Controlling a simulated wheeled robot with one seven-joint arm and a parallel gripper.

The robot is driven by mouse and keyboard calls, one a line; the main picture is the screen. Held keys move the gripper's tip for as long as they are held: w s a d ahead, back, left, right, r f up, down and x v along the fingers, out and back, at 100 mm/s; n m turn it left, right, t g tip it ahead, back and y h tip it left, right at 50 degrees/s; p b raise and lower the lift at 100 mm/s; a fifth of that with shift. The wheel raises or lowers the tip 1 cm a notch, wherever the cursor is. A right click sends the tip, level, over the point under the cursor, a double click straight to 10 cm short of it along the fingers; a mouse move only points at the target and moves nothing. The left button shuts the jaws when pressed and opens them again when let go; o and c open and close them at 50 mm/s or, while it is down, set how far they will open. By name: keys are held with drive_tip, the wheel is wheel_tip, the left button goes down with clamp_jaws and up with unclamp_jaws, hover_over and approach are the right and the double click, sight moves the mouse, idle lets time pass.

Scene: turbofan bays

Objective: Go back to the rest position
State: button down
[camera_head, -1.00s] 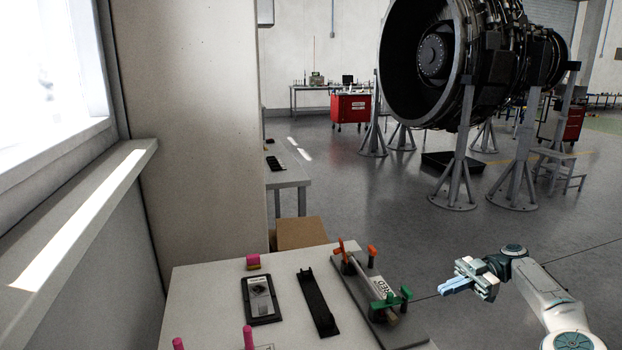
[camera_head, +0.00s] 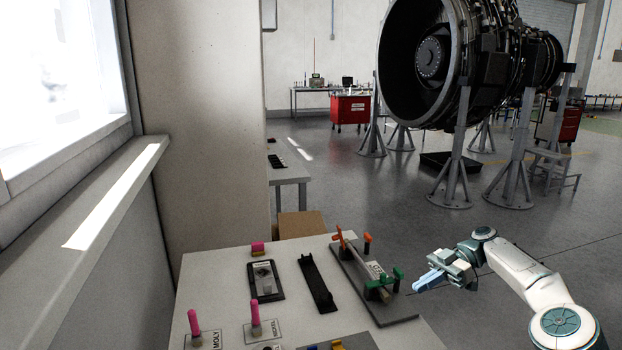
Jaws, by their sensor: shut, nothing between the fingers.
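My gripper (camera_head: 432,281) is at the lower right, shut and empty. It is held in the air just right of the workbench (camera_head: 222,272), beside the grey fixture plate (camera_head: 395,310). My white arm reaches in from the lower right corner. The fixture has orange and green clamps and a pale bar with a label (camera_head: 377,270) lying across it. The gripper is apart from the fixture and the bench in the picture.
The bench holds a black framed card (camera_head: 266,281), a black holder (camera_head: 317,284) and pink-handled tools (camera_head: 255,318). A turbofan engine (camera_head: 432,60) stands on grey stands behind. A red cart (camera_head: 350,109) is farther back. Open floor lies between. A window wall is at left.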

drive_tip(key=s+a+r+m+h, duration=0.1)
drive_tip(key=s+a+m+h, duration=0.35)
drive_tip(key=a, duration=0.35)
drive_tip(key=s+a+r+m+h, duration=0.1)
drive_tip(key=s+a+m+h, duration=0.3)
drive_tip(key=a, duration=0.5)
drive_tip(key=s+d+m+t+h, duration=0.1)
drive_tip(key=s+m+t, duration=0.1)
drive_tip(key=s+m, duration=0.2)
drive_tip(key=s+d+m+t+h, duration=0.2)
drive_tip(key=s+m+t, duration=0.1)
drive_tip(key=s, duration=0.7)
drive_tip(key=s+d+r+m+t+h, duration=0.1)
drive_tip(key=s+m+t+h, duration=0.1)
drive_tip(key=s, duration=0.6)
drive_tip(key=shift+d+m+t, duration=0.25)
drive_tip(key=shift+m+t, duration=0.25)
drive_tip(key=shift+m, duration=0.85)
drive_tip(key=shift+w, duration=0.1)
